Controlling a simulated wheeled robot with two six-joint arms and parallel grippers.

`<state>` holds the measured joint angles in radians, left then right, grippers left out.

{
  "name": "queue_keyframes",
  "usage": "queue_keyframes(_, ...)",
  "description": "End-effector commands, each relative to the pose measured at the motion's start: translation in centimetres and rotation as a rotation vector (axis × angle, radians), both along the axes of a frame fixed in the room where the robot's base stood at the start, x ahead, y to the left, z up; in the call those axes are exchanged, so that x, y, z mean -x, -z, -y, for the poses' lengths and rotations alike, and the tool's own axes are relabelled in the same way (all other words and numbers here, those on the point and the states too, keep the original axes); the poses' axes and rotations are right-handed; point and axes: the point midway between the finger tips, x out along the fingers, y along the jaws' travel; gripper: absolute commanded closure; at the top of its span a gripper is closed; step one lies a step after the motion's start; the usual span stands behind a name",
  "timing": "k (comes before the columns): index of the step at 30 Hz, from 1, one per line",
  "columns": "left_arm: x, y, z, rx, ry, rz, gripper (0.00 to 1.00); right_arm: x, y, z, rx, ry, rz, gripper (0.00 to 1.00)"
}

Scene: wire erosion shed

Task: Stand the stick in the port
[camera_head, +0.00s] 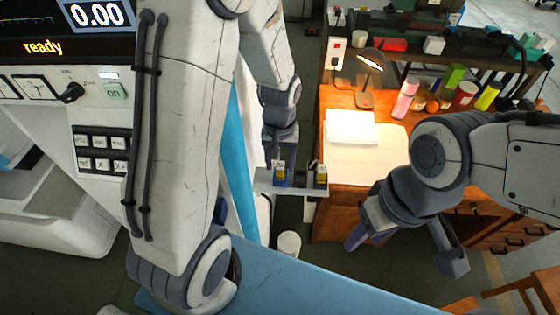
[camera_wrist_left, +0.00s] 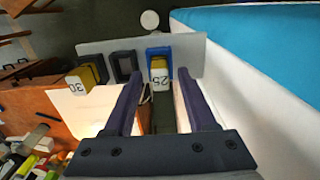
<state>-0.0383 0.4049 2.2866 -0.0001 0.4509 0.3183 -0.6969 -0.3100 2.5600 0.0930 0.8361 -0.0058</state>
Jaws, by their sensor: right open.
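A yellow stick with a white label reading 25 (camera_wrist_left: 161,80) stands in the blue-framed port (camera_wrist_left: 152,52) on a grey shelf plate (camera_wrist_left: 110,45). The head view also shows this stick (camera_head: 281,168). A black port (camera_wrist_left: 124,66) beside it looks empty. Another yellow stick labelled 30 (camera_wrist_left: 88,78) sits in a further dark port; the head view shows it too (camera_head: 321,175). My left gripper (camera_head: 279,158) is open, its fingers on either side of the 25 stick with gaps visible. My right gripper (camera_head: 408,252) is open and empty, away to the right.
An orange desk (camera_head: 333,205) with white paper, a lamp (camera_head: 368,75) and several bottles stands right of the plate. A machine with a display and keypad (camera_head: 100,150) is at left. A blue panel (camera_head: 290,285) lies in front. A white bucket (camera_head: 289,244) is on the floor.

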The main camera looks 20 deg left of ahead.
Motion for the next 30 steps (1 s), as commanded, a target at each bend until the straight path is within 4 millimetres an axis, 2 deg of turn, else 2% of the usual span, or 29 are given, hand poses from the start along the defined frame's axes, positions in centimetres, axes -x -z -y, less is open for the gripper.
queue_keyframes(5, 0.0, -0.1, 0.0, 0.000, 0.000, 0.001, 0.43, 0.0, -0.1, 0.0, 0.000, 0.000, 0.000, 0.50)
queue_keyframes(10, -0.1, -1.9, 0.0, 0.000, 0.000, 0.004, 0.43, 0.0, -1.3, 0.0, 0.000, -0.002, 0.000, 0.50)
queue_keyframes(11, -0.2, -2.0, 0.0, 0.000, 0.000, 0.007, 0.43, 0.0, -0.7, 0.0, -0.001, -0.002, 0.001, 0.50)
queue_keyframes(21, -0.2, -9.5, 0.0, 0.001, 0.000, 0.009, 0.43, 0.0, 0.5, 0.0, 0.000, 0.001, 0.000, 0.50)
queue_keyframes(25, -0.2, -11.5, 0.0, 0.001, 0.000, 0.005, 0.43, 0.0, 0.8, 0.0, 0.000, 0.001, 0.000, 0.50)
queue_keyframes(30, 0.1, -13.0, 0.3, 0.001, 0.013, 0.002, 0.43, 0.0, 0.9, 0.0, 0.000, 0.001, 0.000, 0.50)
